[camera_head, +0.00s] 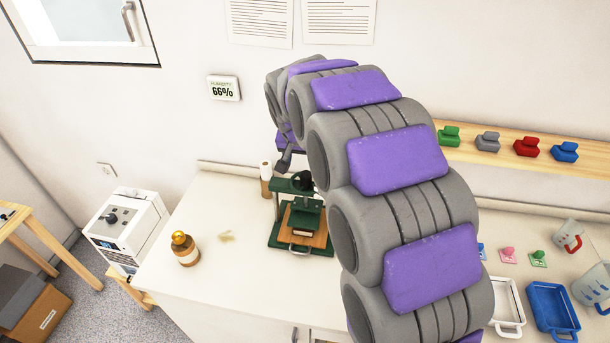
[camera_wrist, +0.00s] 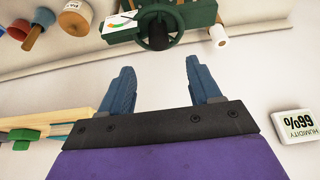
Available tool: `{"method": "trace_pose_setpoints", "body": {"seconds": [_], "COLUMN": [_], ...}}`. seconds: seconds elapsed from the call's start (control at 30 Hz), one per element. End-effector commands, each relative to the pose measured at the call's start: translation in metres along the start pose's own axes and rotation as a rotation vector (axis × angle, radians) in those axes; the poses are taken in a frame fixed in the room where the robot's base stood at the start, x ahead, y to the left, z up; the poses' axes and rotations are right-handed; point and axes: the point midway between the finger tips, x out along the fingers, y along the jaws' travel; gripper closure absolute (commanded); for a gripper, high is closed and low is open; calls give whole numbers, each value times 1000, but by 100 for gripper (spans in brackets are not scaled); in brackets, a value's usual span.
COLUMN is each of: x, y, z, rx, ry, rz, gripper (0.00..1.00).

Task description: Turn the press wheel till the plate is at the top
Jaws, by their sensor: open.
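A dark green press (camera_head: 303,219) stands on the white counter. Its plate (camera_head: 306,214) is a dark green block under the frame's top beam, above a wooden board (camera_head: 311,233). The round dark green press wheel (camera_head: 302,181) is on top, partly hidden by my arm. In the wrist view the press wheel (camera_wrist: 158,30) is at the top middle, upside down. My gripper (camera_wrist: 156,75) is open and empty, its two blue fingers apart and pointing toward the press, with a gap between them and the wheel.
A humidity display (camera_head: 223,88) hangs on the wall. A wooden shelf (camera_head: 480,148) holds several coloured blocks. The counter left of the press is mostly clear.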

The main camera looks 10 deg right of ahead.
Motion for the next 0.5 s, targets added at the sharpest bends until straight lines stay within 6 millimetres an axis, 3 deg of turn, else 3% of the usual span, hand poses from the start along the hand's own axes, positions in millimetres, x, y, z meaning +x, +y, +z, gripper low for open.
{"method": "trace_pose_setpoints", "body": {"seconds": [0.3, 0.5], "x": [65, 94], "y": [1, 1], "z": [2, 1], "rx": [1, 0], "ry": [-4, 0], "rz": [3, 1], "gripper": [37, 37]}}
